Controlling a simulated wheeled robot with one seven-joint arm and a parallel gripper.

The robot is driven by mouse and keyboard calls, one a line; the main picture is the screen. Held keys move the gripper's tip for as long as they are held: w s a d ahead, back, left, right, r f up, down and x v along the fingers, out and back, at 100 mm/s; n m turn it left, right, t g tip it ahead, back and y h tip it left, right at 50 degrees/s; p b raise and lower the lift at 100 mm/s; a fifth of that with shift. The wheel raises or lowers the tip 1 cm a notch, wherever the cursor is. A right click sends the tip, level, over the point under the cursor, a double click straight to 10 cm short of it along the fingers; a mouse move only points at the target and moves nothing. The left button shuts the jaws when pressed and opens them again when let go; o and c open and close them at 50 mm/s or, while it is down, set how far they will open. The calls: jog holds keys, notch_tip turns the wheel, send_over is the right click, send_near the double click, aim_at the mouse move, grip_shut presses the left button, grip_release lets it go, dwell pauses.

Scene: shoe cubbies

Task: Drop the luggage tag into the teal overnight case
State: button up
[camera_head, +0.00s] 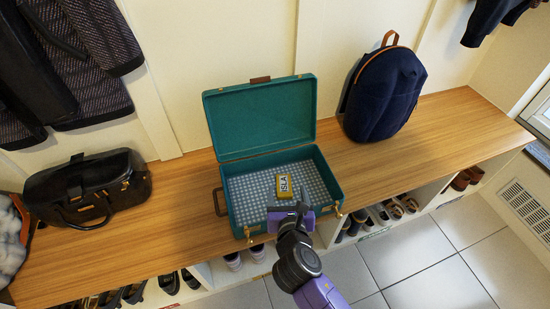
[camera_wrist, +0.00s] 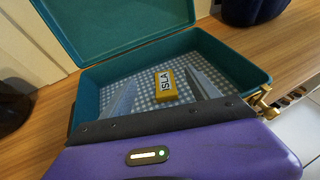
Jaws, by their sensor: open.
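The teal overnight case (camera_head: 335,190) stands open on the wooden bench, lid (camera_head: 262,118) raised at the back. The luggage tag (camera_head: 284,186) is yellow with a white label reading "ISLA". It is inside the case, over the checked lining; whether it lies flat on the lining is hard to tell. My gripper (camera_head: 290,211) is open above the front part of the case. In the wrist view the grey fingers are spread, and the tag (camera_wrist: 168,85) shows in the gap between them, apart from both.
The bench top (camera_head: 440,125) has free room right of the case. A black handbag (camera_head: 88,188) stands at left and a navy backpack (camera_head: 385,95) at back right. Shoes fill cubbies below. Coats hang at upper left.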

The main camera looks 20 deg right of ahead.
jog(key=shift+p+v, duration=0.5)
jog(key=shift+v, duration=1.85)
jog(key=a+r+m+t+y, duration=0.25)
jog(key=a+r+m, duration=0.2)
jog(key=m, duration=0.35)
jog(key=s+r+m+y, duration=0.2)
jog(key=s+m+y, duration=0.2)
jog(key=s+m, duration=0.35)
jog(key=s+d+r+m+h, duration=0.1)
jog(key=s+d+r+m, duration=0.15)
jog(key=s+m, duration=0.45)
jog(key=s+d+r+m+h, duration=0.1)
jog(key=s+d+r+m, duration=0.2)
jog(key=s, duration=0.7)
jog(key=s+d+r+m+h, duration=0.1)
jog(key=s+d+r+m, duration=0.1)
jog(key=s+m, duration=0.55)
notch_tip(320, 180, up, 18)
jog(key=p, duration=1.8)
jog(key=shift+d, duration=0.25)
jog(key=shift+s+g+y, duration=0.15)
jog(key=shift+g+y, duration=0.1)
